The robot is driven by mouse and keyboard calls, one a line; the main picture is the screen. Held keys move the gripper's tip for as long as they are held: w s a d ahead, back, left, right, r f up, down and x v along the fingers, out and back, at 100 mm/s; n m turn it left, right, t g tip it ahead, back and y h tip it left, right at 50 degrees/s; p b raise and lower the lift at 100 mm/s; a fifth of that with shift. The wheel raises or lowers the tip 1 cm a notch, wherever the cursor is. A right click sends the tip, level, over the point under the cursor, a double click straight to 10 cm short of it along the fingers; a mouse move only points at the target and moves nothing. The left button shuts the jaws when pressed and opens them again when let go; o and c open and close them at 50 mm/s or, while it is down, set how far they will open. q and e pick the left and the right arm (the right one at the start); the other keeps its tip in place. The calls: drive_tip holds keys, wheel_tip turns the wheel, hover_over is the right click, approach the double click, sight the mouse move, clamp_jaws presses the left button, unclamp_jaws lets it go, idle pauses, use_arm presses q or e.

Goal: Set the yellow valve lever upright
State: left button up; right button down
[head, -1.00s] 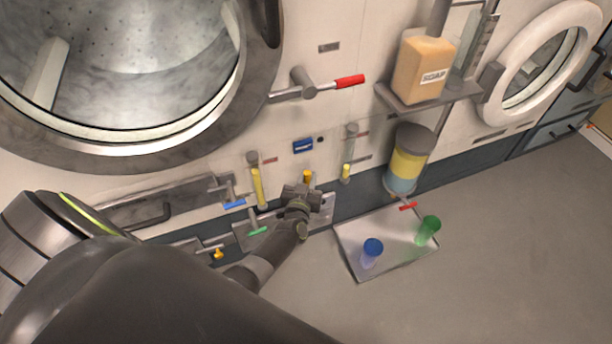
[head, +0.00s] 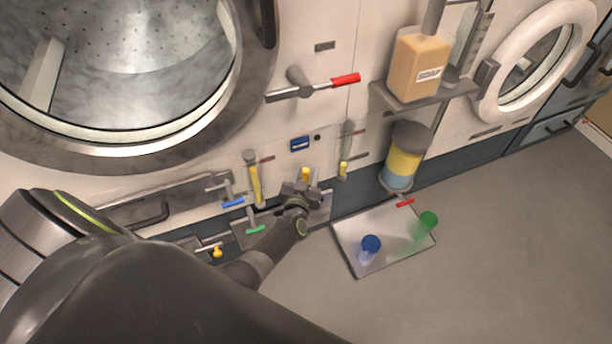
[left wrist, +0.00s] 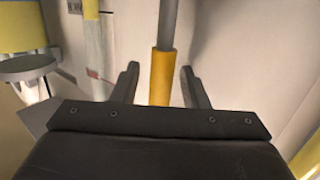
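The yellow valve lever's sleeve (head: 306,174) shows as a short yellow piece on the panel below the blue label, just above my left gripper (head: 302,188). The gripper and wrist hide its lower part. In the left wrist view the yellow sleeve (left wrist: 160,78) sits on a grey rod. It stands between the two fingers of my left gripper (left wrist: 159,70), with a visible gap on each side. The gripper is open. The lever's pivot is not clear in either view. My right gripper is not in view.
A red-handled lever (head: 345,80) sits above. Yellow-filled gauge tubes (head: 256,185) flank the lever. Blue (head: 233,202), green (head: 256,229) and orange (head: 217,253) tap handles are at left. A tray (head: 350,262) with two cups lies right. A soap bottle (head: 419,65) stands on a shelf.

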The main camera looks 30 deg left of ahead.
use_arm(q)
drive_tip(key=shift+s, duration=0.1)
drive_tip(key=shift+s, duration=0.15)
drive_tip(key=p+v, duration=0.2)
drive_tip(key=v, duration=1.5)
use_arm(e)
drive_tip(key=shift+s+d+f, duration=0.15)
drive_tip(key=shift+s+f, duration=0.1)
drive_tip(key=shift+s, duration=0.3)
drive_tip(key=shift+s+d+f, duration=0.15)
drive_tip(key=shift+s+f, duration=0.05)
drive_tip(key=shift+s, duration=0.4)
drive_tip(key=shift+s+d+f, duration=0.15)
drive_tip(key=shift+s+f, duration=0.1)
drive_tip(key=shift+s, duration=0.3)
use_arm(q)
drive_tip(key=shift+p, duration=0.4)
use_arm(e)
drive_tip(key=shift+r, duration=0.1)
